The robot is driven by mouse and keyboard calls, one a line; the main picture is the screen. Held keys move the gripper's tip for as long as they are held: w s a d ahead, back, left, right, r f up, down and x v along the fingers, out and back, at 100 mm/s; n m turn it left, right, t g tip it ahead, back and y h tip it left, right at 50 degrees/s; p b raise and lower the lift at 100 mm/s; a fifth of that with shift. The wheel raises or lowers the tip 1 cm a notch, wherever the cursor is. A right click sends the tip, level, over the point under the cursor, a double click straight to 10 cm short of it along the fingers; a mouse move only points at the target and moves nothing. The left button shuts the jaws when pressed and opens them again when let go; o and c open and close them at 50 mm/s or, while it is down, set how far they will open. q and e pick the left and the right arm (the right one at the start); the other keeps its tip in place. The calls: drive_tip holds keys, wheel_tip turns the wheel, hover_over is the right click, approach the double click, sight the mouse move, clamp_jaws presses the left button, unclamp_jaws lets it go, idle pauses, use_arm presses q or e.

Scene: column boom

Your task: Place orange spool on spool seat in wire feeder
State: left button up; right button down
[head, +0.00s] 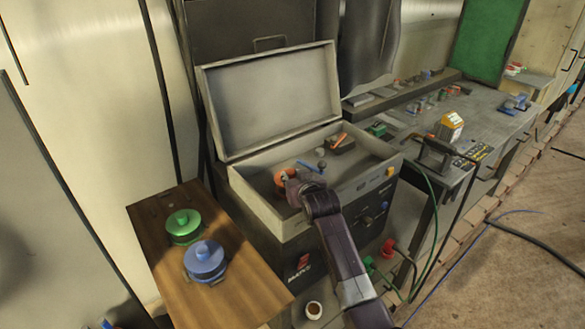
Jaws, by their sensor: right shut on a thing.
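The wire feeder (253,197) is a box with its lid standing open at the back. The orange spool (285,178) shows inside the box at the left, partly hidden by my right gripper. My right gripper (289,186) reaches into the box from the front right and is shut on the orange spool. The spool seat under it is hidden, and I cannot tell whether the spool touches it. A blue knob with a lever (321,167) and an orange-topped dark block (341,144) are also inside the box. My left gripper is out of view.
A wooden shelf (165,270) at the left holds a green spool (183,225) and a blue spool (205,259). A workbench (400,149) with tools and small parts stands to the right. A cup (313,310) is low in front. Cables hang at the right.

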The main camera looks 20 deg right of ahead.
drive_tip(key=shift+r, duration=0.25)
drive_tip(key=c, duration=2)
unclamp_jaws()
drive_tip(key=shift+f, duration=0.35)
drive_tip(key=shift+c, duration=0.2)
drive_tip(key=o, duration=0.4)
drive_tip(key=shift+s+r, duration=0.1)
drive_tip(key=shift+s, duration=0.05)
drive_tip(key=shift+r, duration=0.1)
drive_tip(key=b+v, duration=0.1)
drive_tip(key=v, duration=1.1)
drive_tip(key=shift+a, duration=0.15)
